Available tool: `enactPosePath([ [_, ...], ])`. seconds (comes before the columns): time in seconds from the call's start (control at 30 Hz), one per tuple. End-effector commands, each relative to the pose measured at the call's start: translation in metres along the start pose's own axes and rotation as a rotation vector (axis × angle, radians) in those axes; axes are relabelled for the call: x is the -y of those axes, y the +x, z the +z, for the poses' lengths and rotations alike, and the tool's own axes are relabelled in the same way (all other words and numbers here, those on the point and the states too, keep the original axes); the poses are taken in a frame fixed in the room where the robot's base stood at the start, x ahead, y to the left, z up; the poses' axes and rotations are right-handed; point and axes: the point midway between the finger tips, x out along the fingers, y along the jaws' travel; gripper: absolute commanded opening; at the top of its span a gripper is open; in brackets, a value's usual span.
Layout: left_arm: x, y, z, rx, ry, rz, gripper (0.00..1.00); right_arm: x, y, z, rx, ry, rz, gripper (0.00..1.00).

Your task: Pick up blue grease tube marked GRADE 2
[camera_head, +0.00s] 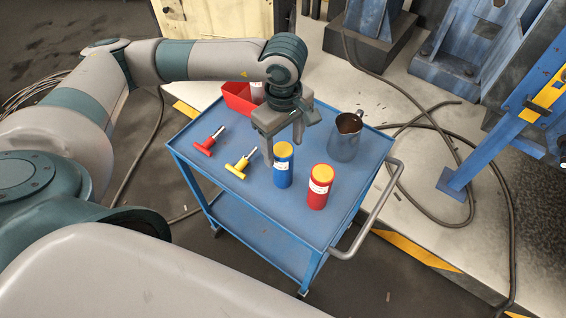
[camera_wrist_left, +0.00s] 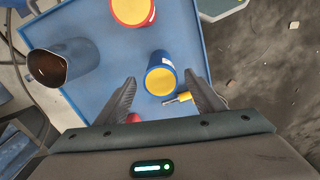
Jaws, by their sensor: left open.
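The blue grease tube (camera_head: 283,166) with a yellow cap and a white label stands upright on the blue cart top (camera_head: 222,178). The label print is too small to read. My left gripper (camera_head: 284,150) is open, pointing down just behind and above the tube. In the left wrist view the blue tube (camera_wrist_left: 161,76) shows ahead of the two fingers, near the gap between them (camera_wrist_left: 160,90), and nothing is held. A red tube (camera_head: 320,187) with a yellow cap stands to the right of the blue one. My right gripper is not in view.
A grey metal jug (camera_head: 345,138) stands at the right rear of the cart. A red-handled tool (camera_head: 208,141) and a yellow-handled tool (camera_head: 241,165) lie left of the tubes. A red bin (camera_head: 238,98) is at the back. The cart handle (camera_head: 372,222) juts out right.

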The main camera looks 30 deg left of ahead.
Motion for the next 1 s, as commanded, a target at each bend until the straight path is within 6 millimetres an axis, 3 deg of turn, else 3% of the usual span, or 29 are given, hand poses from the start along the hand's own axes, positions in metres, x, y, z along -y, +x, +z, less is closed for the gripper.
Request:
enactPosePath([
  [0.13,0.002,0.013,-0.001,0.001,-0.002,-0.004,0.62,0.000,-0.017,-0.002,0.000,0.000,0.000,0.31],
  [0.33,0.001,0.034,-0.001,0.000,-0.003,-0.003,0.62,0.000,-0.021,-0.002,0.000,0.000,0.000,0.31],
  [0.83,0.001,0.037,-0.001,0.000,-0.002,-0.001,0.62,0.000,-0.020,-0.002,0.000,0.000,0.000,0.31],
  [1.0,0.001,0.036,-0.001,0.000,-0.002,-0.001,0.22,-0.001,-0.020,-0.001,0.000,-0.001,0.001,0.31],
])
